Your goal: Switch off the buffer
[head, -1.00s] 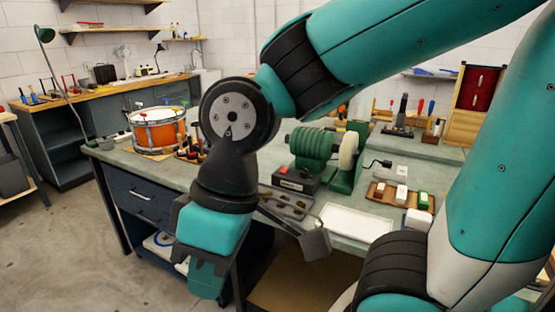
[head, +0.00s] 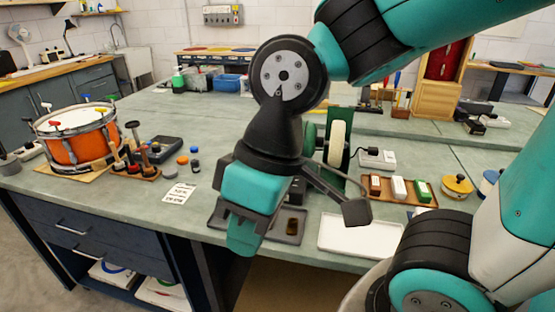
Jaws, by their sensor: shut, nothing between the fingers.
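The buffer (head: 337,146) stands on the bench, with its pale wheel and part of its green housing showing right of my wrist. Most of its body is hidden behind my arm. A small dark part (head: 297,189) shows at its base beside my wrist; I cannot tell whether it is the switch box, and no switch button is visible. My gripper (head: 241,244) points down in front of the bench's front edge, left of the buffer and nearer to me. It is shut and empty.
A grey tray (head: 287,232) and a white tray (head: 362,249) lie near the front edge. A wooden tray (head: 408,204) of coloured blocks is to the right. An orange drum (head: 80,147), a tool rack (head: 145,174) and small pots are left. Clear bench lies behind the card (head: 179,194).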

